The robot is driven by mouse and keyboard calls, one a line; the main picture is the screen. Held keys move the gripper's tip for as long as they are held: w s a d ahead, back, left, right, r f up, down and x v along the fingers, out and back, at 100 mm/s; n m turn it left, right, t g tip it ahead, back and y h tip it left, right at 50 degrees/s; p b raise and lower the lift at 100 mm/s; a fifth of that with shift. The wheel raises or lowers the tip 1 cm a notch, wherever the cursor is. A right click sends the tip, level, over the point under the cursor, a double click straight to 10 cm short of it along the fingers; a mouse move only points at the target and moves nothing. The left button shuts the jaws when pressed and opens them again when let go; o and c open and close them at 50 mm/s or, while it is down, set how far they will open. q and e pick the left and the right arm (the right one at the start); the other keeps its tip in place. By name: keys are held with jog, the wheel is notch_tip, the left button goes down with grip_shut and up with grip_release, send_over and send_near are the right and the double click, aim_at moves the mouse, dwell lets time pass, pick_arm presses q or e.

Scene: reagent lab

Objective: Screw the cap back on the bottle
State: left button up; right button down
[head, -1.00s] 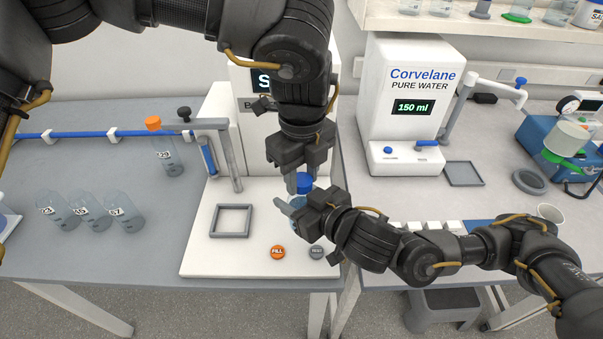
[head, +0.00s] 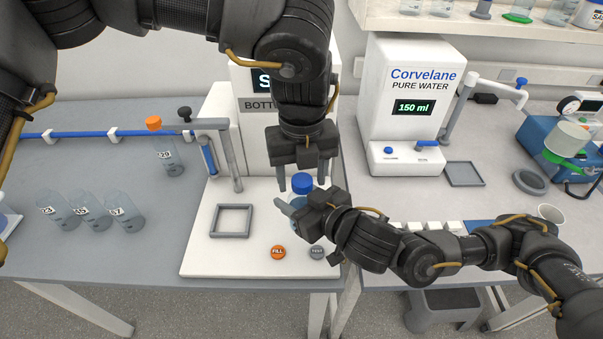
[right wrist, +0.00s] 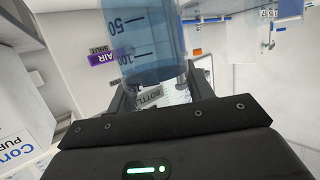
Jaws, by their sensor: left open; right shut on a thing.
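A clear bluish bottle (head: 295,202) stands over the white station plate, with a blue cap (head: 302,182) on its top. I cannot tell how tightly the cap sits. My right gripper (head: 292,208) is shut around the bottle's body. In the right wrist view the bottle (right wrist: 150,45), with its volume marks, is between the two fingers. My left gripper (head: 304,178) points down from above, its fingers spread on either side of the cap and apart from it. The lower part of the bottle is hidden behind my right gripper in the head view.
The white station (head: 200,255) carries a grey square frame (head: 231,207), an orange FILL button (head: 278,252) and a grey button (head: 317,252). An orange-capped bottle (head: 168,160) and several open bottles (head: 92,211) stand left. The water dispenser (head: 405,75) is right.

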pick_arm(q)
jog(key=shift+r, duration=2.25)
jog(key=shift+c, duration=0.4)
jog(key=shift+d+r+n, duration=0.1)
jog(key=shift+r+n, duration=0.1)
jog(key=shift+n, duration=0.2)
jog(key=r+n, duration=0.1)
jog(key=n, duration=0.2)
jog(key=shift+r, duration=0.35)
jog(key=r+n, duration=0.1)
jog(key=n, duration=0.1)
jog(key=shift+r+n, duration=0.2)
jog(key=shift+n, duration=0.2)
jog(key=shift+f, duration=0.1)
